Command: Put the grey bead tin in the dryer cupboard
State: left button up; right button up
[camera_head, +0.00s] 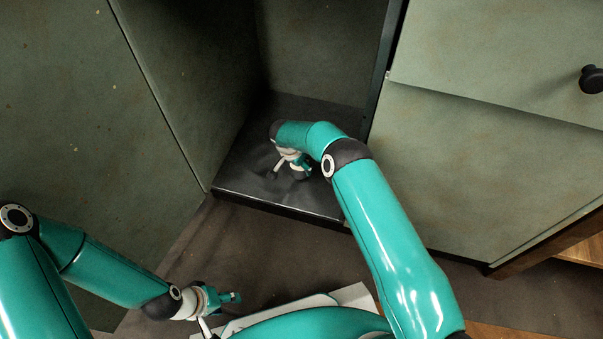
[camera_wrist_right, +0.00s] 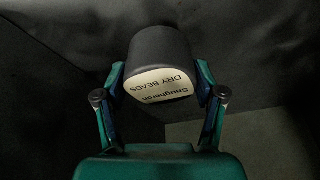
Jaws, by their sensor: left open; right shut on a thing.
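The grey bead tin (camera_wrist_right: 160,50) is a dark cylinder with a cream label reading "DRY BEADS", upside down in the right wrist view. My right gripper (camera_wrist_right: 160,88) is shut on it, one finger on each side. In the head view my right gripper (camera_head: 290,170) is inside the open dryer cupboard (camera_head: 240,178), over its dark floor. The tin cannot be made out there, and I cannot tell whether it touches the floor. My left gripper (camera_head: 220,312) is open and empty, low in front of the cupboard.
A green-grey panel (camera_head: 85,110) stands left of the opening. A drawer front (camera_head: 500,60) with a black knob (camera_head: 592,79) and a lower panel (camera_head: 440,170) stand to the right. The cupboard floor around my right gripper looks clear.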

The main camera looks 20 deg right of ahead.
notch_tip(320, 180, down, 4)
jog(key=shift+f+b, duration=0.1)
jog(key=shift+b, duration=0.75)
jog(key=o, duration=1.2)
jog(key=p+v, duration=0.5)
jog(key=v, duration=0.7)
